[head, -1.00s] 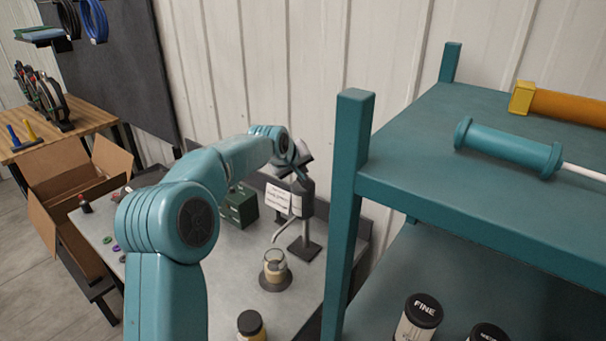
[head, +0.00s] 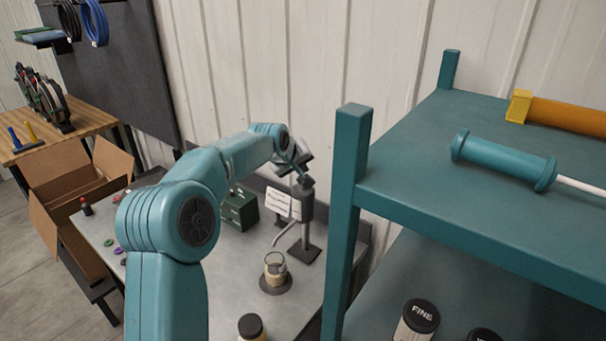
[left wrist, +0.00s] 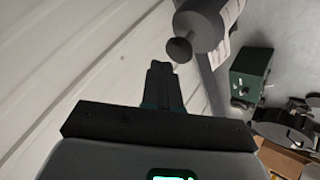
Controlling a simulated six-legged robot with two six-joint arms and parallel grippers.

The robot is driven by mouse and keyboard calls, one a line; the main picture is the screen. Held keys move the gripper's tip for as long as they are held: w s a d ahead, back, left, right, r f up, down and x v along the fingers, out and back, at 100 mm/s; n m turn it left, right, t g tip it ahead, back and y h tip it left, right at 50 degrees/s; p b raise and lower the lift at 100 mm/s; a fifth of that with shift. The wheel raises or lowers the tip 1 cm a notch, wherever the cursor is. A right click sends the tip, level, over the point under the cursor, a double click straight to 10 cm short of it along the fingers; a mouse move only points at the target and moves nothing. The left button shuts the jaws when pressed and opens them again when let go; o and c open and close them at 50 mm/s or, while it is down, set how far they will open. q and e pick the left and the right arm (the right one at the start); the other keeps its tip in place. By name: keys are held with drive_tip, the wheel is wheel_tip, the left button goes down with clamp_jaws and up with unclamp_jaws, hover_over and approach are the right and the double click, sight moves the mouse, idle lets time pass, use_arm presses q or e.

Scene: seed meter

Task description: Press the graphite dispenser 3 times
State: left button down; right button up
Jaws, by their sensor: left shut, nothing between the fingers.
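The graphite dispenser (head: 307,207) is a dark grey upright pump on a stand at the back of the grey bench, with a white label card and a curved spout. It also shows in the left wrist view (left wrist: 207,24), where its round knob (left wrist: 180,50) faces my fingers. My left gripper (head: 301,166) is close to the dispenser's top in the head view. In the left wrist view the left gripper (left wrist: 160,68) is shut and empty, with its tips beside the knob; a small gap shows between them. My right gripper is not in view.
A small glass jar (head: 274,267) stands on a dark round base near the spout. A green box (head: 240,211) sits left of the dispenser. A teal shelf (head: 410,150) with a near post (head: 349,190) rises to the right. A black-lidded jar (head: 251,327) stands at the front.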

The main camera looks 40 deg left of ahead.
use_arm(q)
drive_tip(key=shift+r, duration=0.2)
wheel_tip(320, 180, up, 3)
drive_tip(key=shift+f+p, duration=0.1)
drive_tip(key=shift+p, duration=1)
drive_tip(key=shift+r+p, duration=0.3)
drive_tip(key=shift+r, duration=0.8)
drive_tip(key=shift+s, duration=0.1)
